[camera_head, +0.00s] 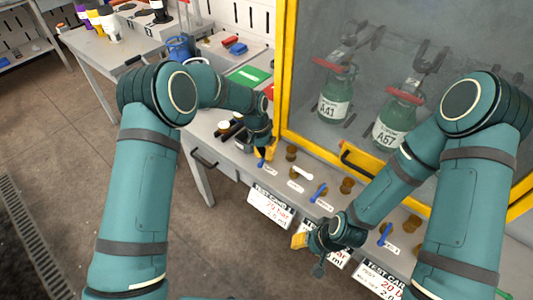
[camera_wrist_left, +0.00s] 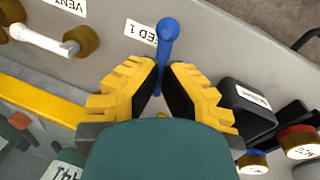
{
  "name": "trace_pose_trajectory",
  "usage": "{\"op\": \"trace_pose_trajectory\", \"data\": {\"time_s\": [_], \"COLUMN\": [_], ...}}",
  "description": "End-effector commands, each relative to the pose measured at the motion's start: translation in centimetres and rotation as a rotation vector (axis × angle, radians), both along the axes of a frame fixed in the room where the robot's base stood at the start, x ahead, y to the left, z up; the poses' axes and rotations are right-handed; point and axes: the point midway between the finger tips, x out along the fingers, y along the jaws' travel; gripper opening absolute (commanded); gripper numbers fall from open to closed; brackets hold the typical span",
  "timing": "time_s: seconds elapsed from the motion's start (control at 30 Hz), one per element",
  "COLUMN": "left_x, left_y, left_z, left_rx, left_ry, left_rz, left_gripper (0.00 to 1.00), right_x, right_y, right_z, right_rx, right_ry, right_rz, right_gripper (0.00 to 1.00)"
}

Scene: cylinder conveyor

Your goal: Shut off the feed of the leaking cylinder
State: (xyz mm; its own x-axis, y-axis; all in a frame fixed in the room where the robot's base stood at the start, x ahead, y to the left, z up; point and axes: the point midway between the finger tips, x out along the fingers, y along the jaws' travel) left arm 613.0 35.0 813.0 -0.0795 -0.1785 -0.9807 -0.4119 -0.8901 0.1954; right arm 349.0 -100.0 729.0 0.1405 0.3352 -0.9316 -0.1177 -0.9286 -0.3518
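My left gripper (camera_wrist_left: 164,68) is open at the blue feed handle (camera_wrist_left: 167,35) labelled FEED 1 (camera_wrist_left: 141,33); its yellow fingers lie on either side of the handle, with gaps visible. In the head view this left gripper (camera_head: 266,150) is at the left end of the valve row. Other blue handles are in the middle (camera_head: 319,192) and farther right (camera_head: 384,234). Green cylinders A41 (camera_head: 333,108) and A57 (camera_head: 391,131) stand behind the glass; my right arm hides anything farther right. My right gripper (camera_head: 301,241) is before the panel; its opening is unclear. No leak is discernible.
Test cards hang on the front: card 1 (camera_head: 270,208) reads 29 bar, and another (camera_head: 379,281) reads 20 bar. A white vent handle (camera_wrist_left: 42,39) sits beside FEED 1. A black block (camera_wrist_left: 247,105) is close by.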

Motion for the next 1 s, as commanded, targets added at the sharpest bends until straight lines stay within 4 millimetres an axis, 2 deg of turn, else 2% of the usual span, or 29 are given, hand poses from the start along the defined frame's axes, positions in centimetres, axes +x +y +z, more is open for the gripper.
{"op": "trace_pose_trajectory", "data": {"time_s": [0.03,0.4,0.97,1.0], "left_x": [-0.28,-0.12,-0.11,-0.12], "left_y": [0.09,0.35,0.42,0.41], "left_z": [-0.44,-0.48,-0.52,-0.51], "left_rx": [0.002,0.003,0.003,0.003], "left_ry": [0.011,0.012,0.013,0.013], "left_rz": [-0.034,-0.190,-0.215,-0.215], "left_gripper": [0.00,0.00,0.00,0.20], "right_x": [-0.01,-0.01,-0.02,-0.02], "right_y": [0.00,0.00,0.00,0.00], "right_z": [-0.02,0.01,0.01,0.01], "right_rx": [0.000,0.000,0.000,0.000], "right_ry": [0.000,0.000,0.000,0.000], "right_rz": [0.000,0.000,0.000,0.000], "right_gripper": [0.47,0.47,0.47,0.47]}}
